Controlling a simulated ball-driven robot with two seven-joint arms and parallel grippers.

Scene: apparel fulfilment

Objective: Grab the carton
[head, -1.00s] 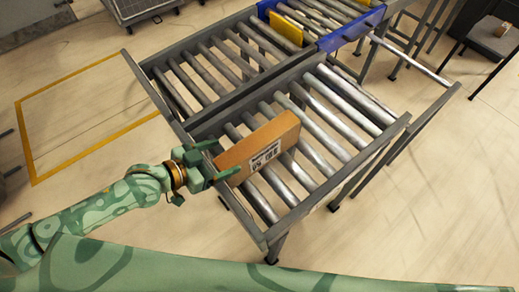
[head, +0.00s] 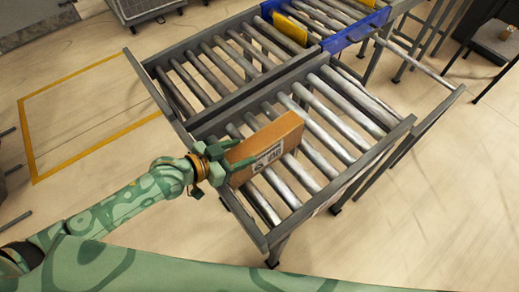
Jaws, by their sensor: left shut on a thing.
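The carton (head: 268,147) is a flat brown box with a white printed label on its near side. It rests on the roller conveyor (head: 330,155), near the conveyor's left side. My left gripper (head: 229,158) is at the carton's left end, its green fingers on either side of that end, shut on it. My right gripper is not in view.
A second roller section (head: 215,70) adjoins behind, with a grey rail between. A yellow plate (head: 290,29) and a blue bracket (head: 352,31) are at the back. Bare floor with a yellow-taped rectangle (head: 90,117) lies to the left.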

